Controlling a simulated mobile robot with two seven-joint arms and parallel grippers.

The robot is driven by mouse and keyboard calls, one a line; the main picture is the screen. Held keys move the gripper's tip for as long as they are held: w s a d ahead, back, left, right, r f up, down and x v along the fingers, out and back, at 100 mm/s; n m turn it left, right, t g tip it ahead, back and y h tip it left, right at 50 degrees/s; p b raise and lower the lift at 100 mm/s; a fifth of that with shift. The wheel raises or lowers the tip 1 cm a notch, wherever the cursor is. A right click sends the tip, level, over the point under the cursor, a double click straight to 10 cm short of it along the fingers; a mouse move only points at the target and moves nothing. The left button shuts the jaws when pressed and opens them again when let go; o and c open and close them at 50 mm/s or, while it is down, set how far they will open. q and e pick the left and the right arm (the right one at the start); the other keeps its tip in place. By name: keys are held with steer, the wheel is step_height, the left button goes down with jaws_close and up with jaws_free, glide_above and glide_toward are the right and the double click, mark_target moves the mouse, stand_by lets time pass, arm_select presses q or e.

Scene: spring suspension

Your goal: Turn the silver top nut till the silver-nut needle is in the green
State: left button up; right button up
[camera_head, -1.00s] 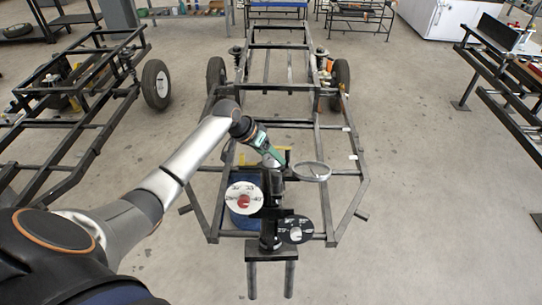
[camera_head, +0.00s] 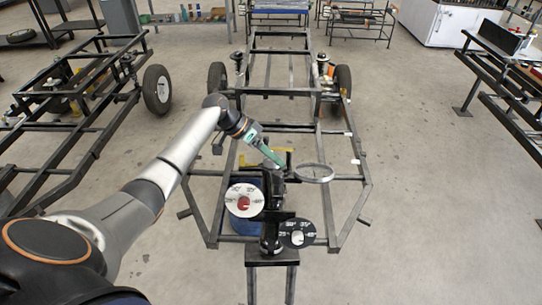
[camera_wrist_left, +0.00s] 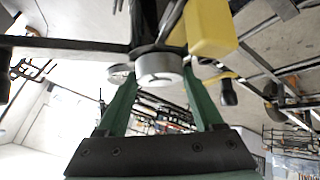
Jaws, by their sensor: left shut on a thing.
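The silver top nut (camera_wrist_left: 158,68) shows in the left wrist view at the top of the dark post. The two green fingers of my left gripper (camera_wrist_left: 160,82) stand one on each side of it, shut on it. In the head view my left gripper (camera_head: 279,165) reaches down to the top of the dark spring unit (camera_head: 271,240). My right gripper is not in view.
A black tube chassis (camera_head: 290,93) with wheels stands behind. Other frames stand left and right, with clear floor between.

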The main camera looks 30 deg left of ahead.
arm_select(q)
steer(key=shift+s+f, duration=0.15)
steer(key=shift+f, duration=0.05)
steer(key=o, duration=1.4)
steer(key=shift+r, duration=0.1)
steer(key=v, duration=1.2)
steer(key=shift+a+r+b, duration=0.1)
steer(key=shift+r+b, duration=0.1)
steer(key=shift+b, duration=0.2)
